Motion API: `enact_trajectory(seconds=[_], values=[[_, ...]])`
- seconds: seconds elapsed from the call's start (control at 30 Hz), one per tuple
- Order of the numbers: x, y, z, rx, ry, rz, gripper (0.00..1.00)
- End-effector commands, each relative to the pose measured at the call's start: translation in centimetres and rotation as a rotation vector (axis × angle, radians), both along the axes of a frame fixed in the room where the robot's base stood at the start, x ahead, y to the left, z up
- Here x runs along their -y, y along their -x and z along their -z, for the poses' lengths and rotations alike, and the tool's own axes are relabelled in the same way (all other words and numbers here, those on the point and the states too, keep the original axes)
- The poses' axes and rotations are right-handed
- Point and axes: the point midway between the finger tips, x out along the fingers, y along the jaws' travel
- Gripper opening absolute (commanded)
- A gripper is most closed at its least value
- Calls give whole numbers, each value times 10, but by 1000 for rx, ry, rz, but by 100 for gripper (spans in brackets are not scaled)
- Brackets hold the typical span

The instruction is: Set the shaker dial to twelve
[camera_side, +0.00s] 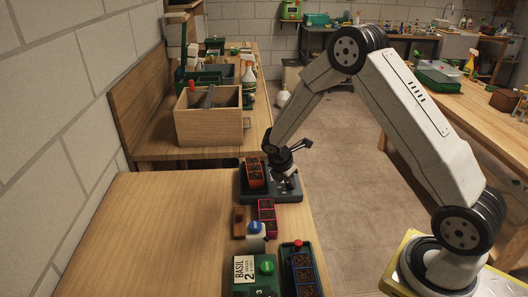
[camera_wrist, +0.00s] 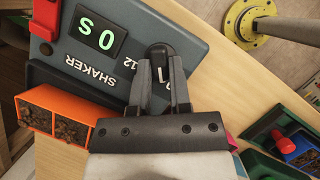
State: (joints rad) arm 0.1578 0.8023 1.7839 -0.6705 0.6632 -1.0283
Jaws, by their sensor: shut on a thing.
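The shaker (camera_wrist: 60,78) is a dark grey box with a lit green display (camera_wrist: 99,36) and the word SHAKER. Its black dial (camera_wrist: 158,54) sits between the fingertips of my gripper (camera_wrist: 161,68), which is shut on it. A white mark shows on the dial, on the side facing my gripper's palm. A printed 12 lies just left of the dial in the wrist view. In the side view the shaker (camera_side: 291,196) stands at the far end of the near table, and my gripper (camera_side: 285,173) reaches down to its right part; the dial is hidden there.
An orange seedling tray (camera_side: 254,173) sits on the shaker; it also shows in the wrist view (camera_wrist: 37,110). A red tray (camera_side: 267,217), a blue-capped bottle (camera_side: 256,238) and a green BASIL box (camera_side: 252,284) stand nearer. The table's left part is clear.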

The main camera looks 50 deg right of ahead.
Motion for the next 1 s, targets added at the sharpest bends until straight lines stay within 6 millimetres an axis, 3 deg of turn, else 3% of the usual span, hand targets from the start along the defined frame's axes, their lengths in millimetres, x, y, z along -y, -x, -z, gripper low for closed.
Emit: enact_trajectory(seconds=[1.0], values=[[4,-7,0,0,-2,955,0]])
